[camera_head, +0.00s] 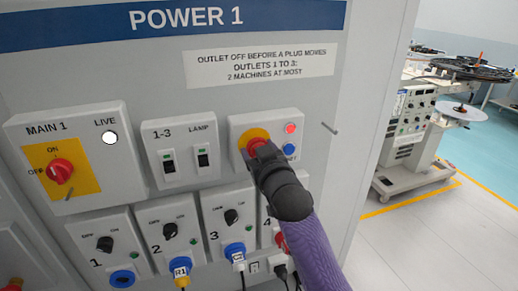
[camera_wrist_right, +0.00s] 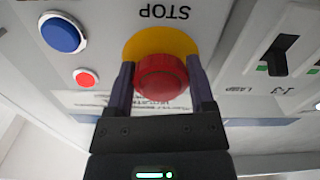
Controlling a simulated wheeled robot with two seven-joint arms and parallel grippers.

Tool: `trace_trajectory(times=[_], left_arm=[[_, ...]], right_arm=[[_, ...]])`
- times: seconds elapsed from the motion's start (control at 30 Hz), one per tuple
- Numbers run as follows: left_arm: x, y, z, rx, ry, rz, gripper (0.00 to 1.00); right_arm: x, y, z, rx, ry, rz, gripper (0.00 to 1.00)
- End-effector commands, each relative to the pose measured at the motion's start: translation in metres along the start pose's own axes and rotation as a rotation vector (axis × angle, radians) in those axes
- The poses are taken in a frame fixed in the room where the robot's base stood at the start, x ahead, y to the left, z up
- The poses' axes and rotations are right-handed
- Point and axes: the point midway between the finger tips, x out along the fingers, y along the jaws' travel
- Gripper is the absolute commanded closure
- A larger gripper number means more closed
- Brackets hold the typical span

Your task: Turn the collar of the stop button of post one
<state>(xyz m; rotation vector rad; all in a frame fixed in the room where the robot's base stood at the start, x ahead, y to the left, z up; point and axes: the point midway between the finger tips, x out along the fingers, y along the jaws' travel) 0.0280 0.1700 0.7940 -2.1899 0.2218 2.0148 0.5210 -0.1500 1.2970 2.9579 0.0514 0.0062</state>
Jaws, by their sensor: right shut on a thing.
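The stop button, a red knob (camera_head: 256,143) on a yellow disc, sits on a grey box on the panel marked POWER 1. My right gripper (camera_head: 262,151) reaches it from the lower right and covers part of it. In the right wrist view the red knob (camera_wrist_right: 160,80) lies between the two fingers of my right gripper (camera_wrist_right: 160,68), which is shut on it. The yellow disc (camera_wrist_right: 160,42) and the word STOP, upside down, show behind it. My left gripper is not in view.
Beside the stop button are a lit red lamp (camera_head: 290,128) and a blue button (camera_head: 289,149). A MAIN 1 rotary switch (camera_head: 61,171) and a 1-3 switch box (camera_head: 183,140) are to the left. Numbered outlets with plugs and cables are below. A peg (camera_head: 329,128) sticks out at right.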

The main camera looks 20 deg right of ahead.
Motion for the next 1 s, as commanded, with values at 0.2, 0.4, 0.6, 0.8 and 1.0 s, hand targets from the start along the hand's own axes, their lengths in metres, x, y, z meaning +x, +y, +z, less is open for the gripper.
trace_trajectory(times=[0.2, 0.4, 0.6, 0.8, 1.0], left_arm=[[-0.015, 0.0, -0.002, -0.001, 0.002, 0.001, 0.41], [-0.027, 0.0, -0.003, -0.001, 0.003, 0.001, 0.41], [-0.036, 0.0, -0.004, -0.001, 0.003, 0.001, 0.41], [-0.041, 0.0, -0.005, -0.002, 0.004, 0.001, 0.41], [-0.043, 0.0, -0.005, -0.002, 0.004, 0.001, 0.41]], right_arm=[[0.0, -0.001, -0.002, 0.153, -0.005, 0.0, 0.89], [0.0, -0.001, -0.002, 0.305, -0.004, 0.0, 0.89], [0.0, -0.002, -0.002, 0.433, -0.003, 0.001, 0.89], [0.0, -0.002, -0.002, 0.518, -0.001, 0.001, 0.89], [0.0, -0.002, -0.001, 0.56, -0.002, 0.001, 0.89]])
